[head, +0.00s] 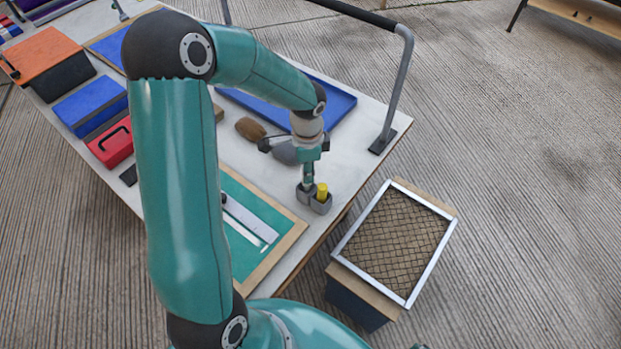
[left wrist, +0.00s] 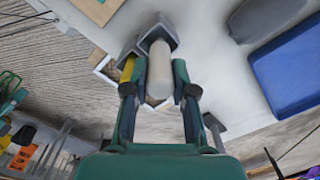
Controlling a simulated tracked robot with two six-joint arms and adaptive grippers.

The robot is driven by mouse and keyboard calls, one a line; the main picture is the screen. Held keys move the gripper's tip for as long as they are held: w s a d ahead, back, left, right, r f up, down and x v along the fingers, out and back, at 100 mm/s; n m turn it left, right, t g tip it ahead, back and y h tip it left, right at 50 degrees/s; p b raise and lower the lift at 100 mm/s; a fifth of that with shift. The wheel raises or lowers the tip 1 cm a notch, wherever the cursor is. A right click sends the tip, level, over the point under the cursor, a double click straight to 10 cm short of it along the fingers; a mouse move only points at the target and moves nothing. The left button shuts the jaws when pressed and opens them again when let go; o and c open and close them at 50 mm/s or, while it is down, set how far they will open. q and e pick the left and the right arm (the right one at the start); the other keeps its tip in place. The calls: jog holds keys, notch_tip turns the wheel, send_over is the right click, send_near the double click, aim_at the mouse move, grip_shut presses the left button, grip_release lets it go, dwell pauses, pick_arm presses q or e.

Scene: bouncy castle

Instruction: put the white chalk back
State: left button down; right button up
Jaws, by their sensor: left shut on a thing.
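The white chalk (left wrist: 160,75) is a thick pale stick held lengthwise between the fingers of my left gripper (left wrist: 156,88). In the head view my left gripper (head: 308,180) points down over the near right corner of the table, at the grey two-cup holder (head: 320,207). In the left wrist view the chalk's far end meets one cup of the holder (left wrist: 146,30); I cannot tell how deep it sits. The yellow chalk (head: 322,190) stands upright in the other cup, beside my gripper. My gripper hides the white chalk in the head view. My right gripper is out of view.
A green board with a wooden frame (head: 283,246) lies left of the holder. A blue tray (head: 338,106), a brown block (head: 250,129) and a grey item (head: 284,152) lie behind. A crate with a gridded top (head: 393,240) stands off the table's right edge.

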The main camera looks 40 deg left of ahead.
pick_arm(q)
jog(key=shift+f, duration=1.9)
jog(key=c, duration=1)
grip_release()
jog(key=shift+o, duration=0.2)
notch_tip(320, 180, up, 12)
jog(key=shift+r, duration=0.1)
jog(key=shift+s, duration=0.1)
